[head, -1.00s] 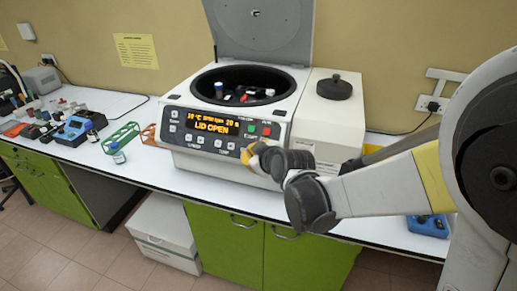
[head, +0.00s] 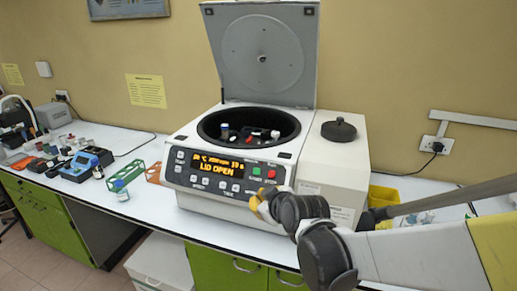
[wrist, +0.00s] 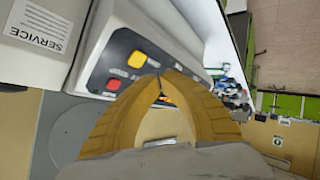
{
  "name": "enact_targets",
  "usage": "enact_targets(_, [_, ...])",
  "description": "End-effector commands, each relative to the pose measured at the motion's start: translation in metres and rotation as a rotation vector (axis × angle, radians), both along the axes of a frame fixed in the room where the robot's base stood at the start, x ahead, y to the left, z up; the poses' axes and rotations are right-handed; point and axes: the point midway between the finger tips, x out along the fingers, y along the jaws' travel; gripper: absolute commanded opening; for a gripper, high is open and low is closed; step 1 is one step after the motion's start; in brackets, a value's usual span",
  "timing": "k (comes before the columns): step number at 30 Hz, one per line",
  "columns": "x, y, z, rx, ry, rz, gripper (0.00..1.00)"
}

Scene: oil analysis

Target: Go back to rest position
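My gripper (head: 256,203) is in front of the right part of the centrifuge's control panel in the head view. In the wrist view its two yellow fingers (wrist: 159,80) meet at the tips with nothing between them. The centrifuge (head: 228,178) stands on the bench with its lid (head: 262,60) raised. Its display (head: 227,164) reads LID OPEN. Tubes with coloured caps (head: 247,133) show inside the bowl. In the wrist view a yellow button (wrist: 137,59) and a red button (wrist: 113,85) are close to the fingertips; I cannot tell if they touch the panel.
A blue device (head: 80,166) and several small items are farther left. A yellow container (head: 383,196) is behind my arm on the right.

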Motion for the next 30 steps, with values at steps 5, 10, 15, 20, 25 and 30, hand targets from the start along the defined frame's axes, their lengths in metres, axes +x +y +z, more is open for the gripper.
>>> enact_targets(5, [-0.057,-0.060,-0.006,0.065,0.140,-0.160,0.00])
enact_targets(10, [-0.129,-0.115,-0.023,0.139,0.281,-0.356,0.00])
enact_targets(15, [-0.195,-0.154,-0.048,0.202,0.389,-0.541,0.00])
enact_targets(20, [-0.232,-0.173,-0.064,0.237,0.442,-0.650,0.00])
enact_targets(25, [-0.243,-0.178,-0.068,0.249,0.459,-0.686,0.00])
enact_targets(30, [-0.242,-0.178,-0.067,0.249,0.458,-0.684,0.00])
